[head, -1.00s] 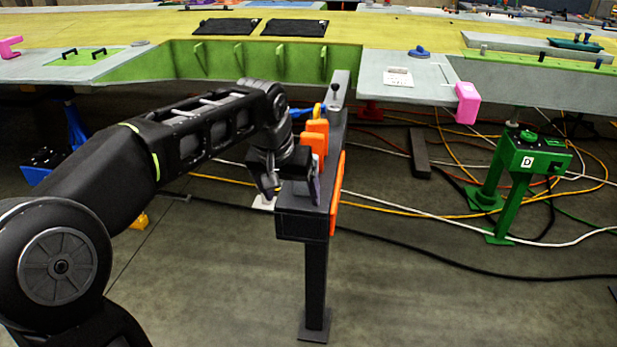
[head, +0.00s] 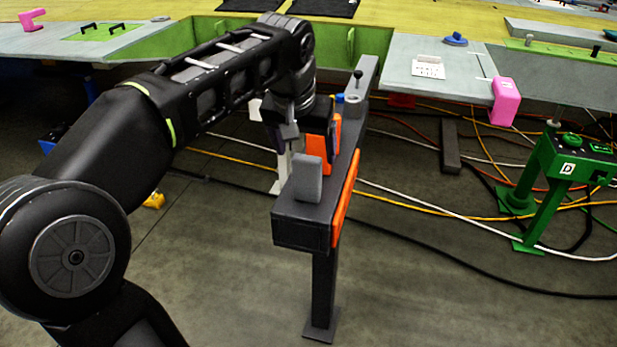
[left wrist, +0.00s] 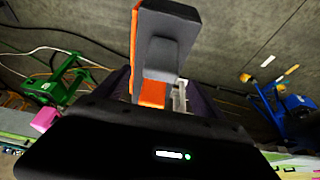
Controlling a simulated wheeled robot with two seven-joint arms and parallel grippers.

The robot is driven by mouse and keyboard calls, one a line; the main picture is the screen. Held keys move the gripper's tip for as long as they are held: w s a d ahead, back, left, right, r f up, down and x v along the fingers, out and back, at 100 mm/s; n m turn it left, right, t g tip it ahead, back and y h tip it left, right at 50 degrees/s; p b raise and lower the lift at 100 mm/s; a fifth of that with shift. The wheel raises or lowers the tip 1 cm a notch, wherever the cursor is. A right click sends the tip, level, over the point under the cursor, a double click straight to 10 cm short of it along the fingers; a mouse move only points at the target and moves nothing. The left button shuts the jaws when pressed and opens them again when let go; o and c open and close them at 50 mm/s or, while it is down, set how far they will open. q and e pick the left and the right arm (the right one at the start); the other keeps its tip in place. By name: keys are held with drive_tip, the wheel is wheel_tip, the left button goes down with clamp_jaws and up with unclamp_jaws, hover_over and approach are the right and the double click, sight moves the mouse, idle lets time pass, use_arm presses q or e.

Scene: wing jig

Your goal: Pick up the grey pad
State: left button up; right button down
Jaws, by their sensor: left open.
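The grey pad (head: 308,180) stands upright on top of the near end of a dark rail stand (head: 300,236). It also shows in the left wrist view (left wrist: 162,56), on the rail ahead of my gripper. My left gripper (head: 304,138) is open and empty, behind and above the pad, beside an orange block (head: 320,152) on the rail. It looks apart from the pad. The gripper housing hides part of the block and most of the jaws in the left wrist view. My right gripper is not in view.
An orange strip (head: 346,198) runs along the rail's right side. A pale wing panel (head: 428,78) with a pink bracket (head: 504,100) lies behind. A green stand (head: 560,170) is at right. Cables cross the floor. The space in front of the rail is clear.

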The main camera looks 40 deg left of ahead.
sight(309, 168)
use_arm(q)
drive_tip(key=shift+x, duration=1.15)
drive_tip(key=shift+p+x, duration=0.35)
drive_tip(key=shift+x, duration=2.3)
drive_tip(key=c, duration=1.5)
